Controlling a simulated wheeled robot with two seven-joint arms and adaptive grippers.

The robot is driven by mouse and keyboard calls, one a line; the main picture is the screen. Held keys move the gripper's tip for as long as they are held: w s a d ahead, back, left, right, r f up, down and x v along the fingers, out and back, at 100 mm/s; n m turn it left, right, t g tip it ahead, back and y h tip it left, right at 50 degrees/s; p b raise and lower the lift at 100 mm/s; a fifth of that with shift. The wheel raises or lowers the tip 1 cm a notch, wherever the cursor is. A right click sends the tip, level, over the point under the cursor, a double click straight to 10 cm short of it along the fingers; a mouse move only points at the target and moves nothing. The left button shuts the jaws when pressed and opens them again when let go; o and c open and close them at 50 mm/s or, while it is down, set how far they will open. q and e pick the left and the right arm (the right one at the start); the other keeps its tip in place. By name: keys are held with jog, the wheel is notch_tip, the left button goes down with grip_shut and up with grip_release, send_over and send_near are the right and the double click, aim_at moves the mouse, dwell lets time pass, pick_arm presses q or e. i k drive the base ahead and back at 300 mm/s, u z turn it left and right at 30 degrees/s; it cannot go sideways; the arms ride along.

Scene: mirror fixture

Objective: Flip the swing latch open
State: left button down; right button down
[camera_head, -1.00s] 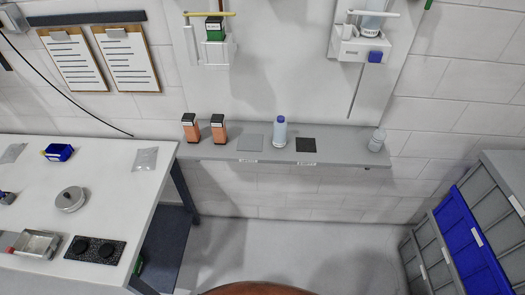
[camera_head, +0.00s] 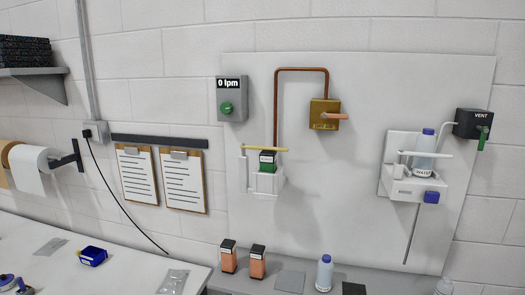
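Two wall holders each have a bar lying across them; I cannot tell for sure which is the swing latch. The left white holder (camera_head: 265,186) has a yellow bar (camera_head: 262,149) across its top, over a green and black cartridge (camera_head: 267,168). The right white holder (camera_head: 401,183) has a white bar (camera_head: 427,154) across the front of a bottle labelled WATER (camera_head: 426,143). Neither of my grippers shows in the view.
The wall panel also carries a grey "0 lpm" box (camera_head: 231,101), a brass box (camera_head: 325,112) with an orange lever and copper pipe, and a VENT box (camera_head: 471,123) with a green lever. Below, a grey shelf (camera_head: 230,285) holds several containers. A white bench (camera_head: 40,265) stands at lower left.

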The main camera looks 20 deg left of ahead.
aim_at(244, 147)
jog(key=u, duration=0.7)
jog(key=i, duration=0.35)
jog(key=u, duration=0.95)
